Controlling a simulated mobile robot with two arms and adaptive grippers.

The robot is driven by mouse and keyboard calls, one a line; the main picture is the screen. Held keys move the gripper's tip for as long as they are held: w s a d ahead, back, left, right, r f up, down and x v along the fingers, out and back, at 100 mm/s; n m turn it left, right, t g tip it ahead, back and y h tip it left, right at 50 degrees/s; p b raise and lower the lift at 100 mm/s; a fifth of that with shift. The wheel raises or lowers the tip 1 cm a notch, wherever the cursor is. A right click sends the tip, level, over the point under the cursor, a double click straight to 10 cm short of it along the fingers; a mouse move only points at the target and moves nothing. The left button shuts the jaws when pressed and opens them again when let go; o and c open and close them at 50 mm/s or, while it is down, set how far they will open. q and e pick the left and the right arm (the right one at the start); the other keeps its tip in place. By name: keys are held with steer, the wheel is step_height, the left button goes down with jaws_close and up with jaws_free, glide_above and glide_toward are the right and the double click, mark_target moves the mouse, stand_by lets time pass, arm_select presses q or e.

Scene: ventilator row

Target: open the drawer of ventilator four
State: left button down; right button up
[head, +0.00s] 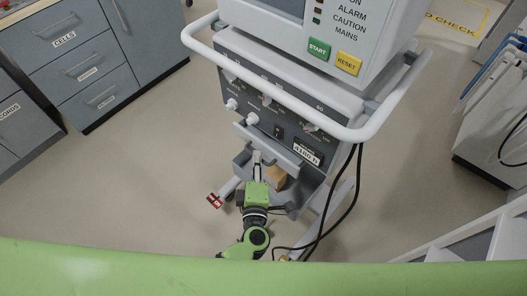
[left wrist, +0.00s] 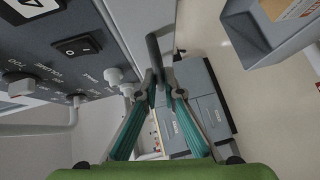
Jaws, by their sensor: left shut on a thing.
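The ventilator (head: 285,85) stands in the middle of the head view, with knobs and a white label on its dark front. Below that face is a pale grey drawer front (head: 273,146); it also shows edge-on in the left wrist view (left wrist: 133,22). My left gripper (head: 257,157) is at this front, reaching up from below. In the left wrist view its teal fingers (left wrist: 161,82) are shut on a dark handle bar (left wrist: 155,48). I cannot tell how far the drawer stands out; its inside is hidden. My right gripper is not in view.
A grey tray (left wrist: 240,38) with a brown box (head: 276,178) lies below the drawer. Black cables (head: 350,195) hang at the ventilator's right. A red tag (head: 214,201) is at lower left. Grey cabinets (head: 70,50) stand far left. Floor (head: 130,180) to the left is clear.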

arm_select(q)
steer(key=s+a+p, duration=0.1)
steer(key=s+a, duration=0.4)
steer(key=s, duration=0.2)
steer(key=shift+a, duration=0.3)
steer(key=c, duration=2.2)
jaws_free()
steer(key=shift+o, duration=0.2)
steer(key=shift+s, duration=0.1)
steer(key=s+r, duration=0.1)
steer(key=s, duration=1)
steer(key=shift+s+d+r, duration=0.25)
steer(key=shift+s+r, duration=0.1)
steer(key=shift+r, duration=0.05)
